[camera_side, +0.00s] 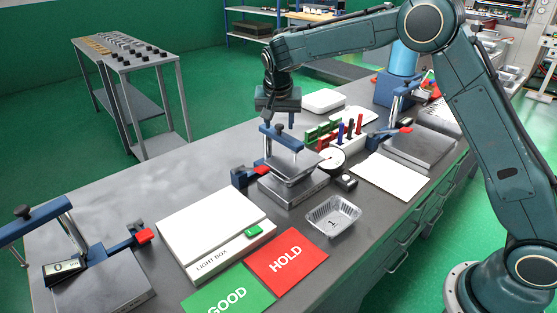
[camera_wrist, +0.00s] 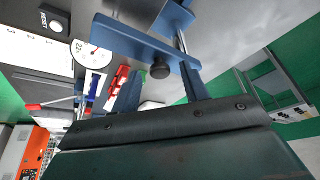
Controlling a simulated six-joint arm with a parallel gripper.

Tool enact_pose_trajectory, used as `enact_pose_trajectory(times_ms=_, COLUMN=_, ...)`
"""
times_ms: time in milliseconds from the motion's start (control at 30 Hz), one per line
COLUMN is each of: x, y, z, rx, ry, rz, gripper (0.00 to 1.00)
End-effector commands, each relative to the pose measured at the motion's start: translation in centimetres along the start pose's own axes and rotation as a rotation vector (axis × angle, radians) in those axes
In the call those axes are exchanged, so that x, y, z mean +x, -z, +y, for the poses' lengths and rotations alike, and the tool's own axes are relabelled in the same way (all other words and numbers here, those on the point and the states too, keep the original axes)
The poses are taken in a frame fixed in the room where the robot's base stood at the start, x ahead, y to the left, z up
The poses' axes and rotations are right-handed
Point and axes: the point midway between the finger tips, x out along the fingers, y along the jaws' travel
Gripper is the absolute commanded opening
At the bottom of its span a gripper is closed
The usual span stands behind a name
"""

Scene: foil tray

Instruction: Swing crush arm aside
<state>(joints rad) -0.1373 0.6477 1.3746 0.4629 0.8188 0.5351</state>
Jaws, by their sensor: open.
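The blue crush arm (camera_side: 288,140) extends from a chrome post over the metal plates of the middle press (camera_side: 292,188). My gripper (camera_side: 279,120) is just above this arm, pointing down. In the wrist view the crush arm (camera_wrist: 130,38) crosses the upper middle, with a black knob (camera_wrist: 160,71) between the fingers of my open gripper (camera_wrist: 162,84). I cannot tell whether the fingers touch the arm or knob. A foil tray (camera_side: 333,216) marked 1 lies on the bench in front of the press.
The white light box (camera_side: 213,225), green GOOD mat (camera_side: 228,293) and red HOLD mat (camera_side: 287,261) lie in front. Similar blue-armed fixtures stand at left (camera_side: 95,275) and right (camera_side: 420,145). A round dial (camera_side: 330,160) and coloured pegs (camera_side: 349,130) sit close to the right of the press.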

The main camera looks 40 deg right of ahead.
Motion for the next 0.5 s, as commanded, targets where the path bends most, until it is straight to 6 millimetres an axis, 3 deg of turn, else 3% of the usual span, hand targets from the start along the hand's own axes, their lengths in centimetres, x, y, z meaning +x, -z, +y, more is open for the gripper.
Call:
enact_pose_trajectory(times_ms=100, x=0.00, y=0.00, z=0.01, rx=0.000, ry=0.000, rz=0.000, gripper=0.45)
enact_pose_trajectory(times_ms=333, x=-0.02, y=0.00, z=0.01, rx=0.000, ry=0.000, rz=0.000, gripper=0.00)
enact_pose_trajectory(times_ms=500, x=-0.03, y=0.01, z=0.01, rx=-0.001, ry=0.000, rz=0.000, gripper=0.00)
